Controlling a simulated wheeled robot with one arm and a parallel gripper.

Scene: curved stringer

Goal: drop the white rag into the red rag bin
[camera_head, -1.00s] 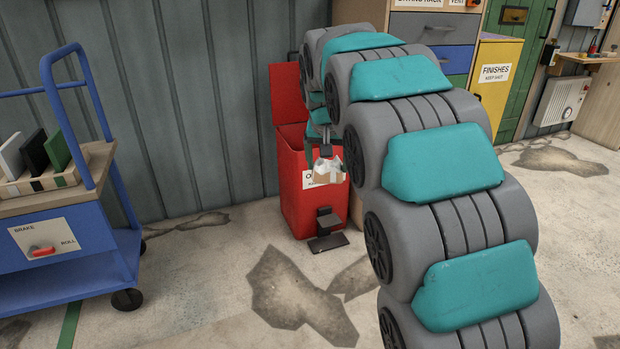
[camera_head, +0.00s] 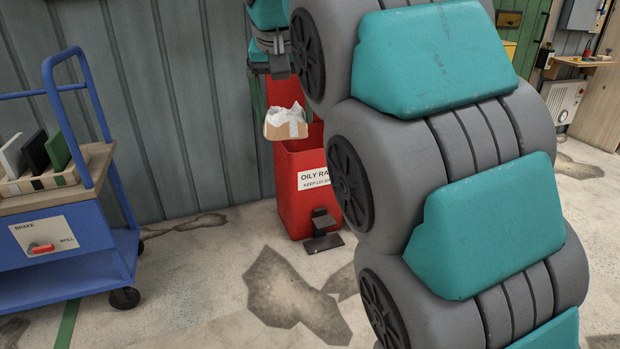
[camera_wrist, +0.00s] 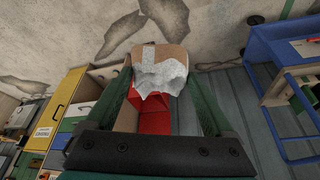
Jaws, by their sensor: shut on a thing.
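My gripper (camera_head: 284,112) is shut on the crumpled white rag (camera_head: 284,115), which has a tan, rounded part beneath or behind it. In the wrist view the white rag (camera_wrist: 160,76) sits between the green fingertips (camera_wrist: 158,70). The red rag bin (camera_head: 298,196) stands on the floor against the wall, its lid up at the back. In the head view the rag overlaps the bin's upper left opening; its exact height above the rim is hard to tell. My arm hides the bin's right side. In the wrist view the bin's red inside (camera_wrist: 152,122) shows beyond the rag.
A blue trolley (camera_head: 70,235) with upright panels stands at the left. A black pedal (camera_head: 323,242) juts from the bin's front. The grey wall (camera_head: 170,110) is close behind the bin. Stained floor (camera_head: 215,275) between trolley and bin is clear.

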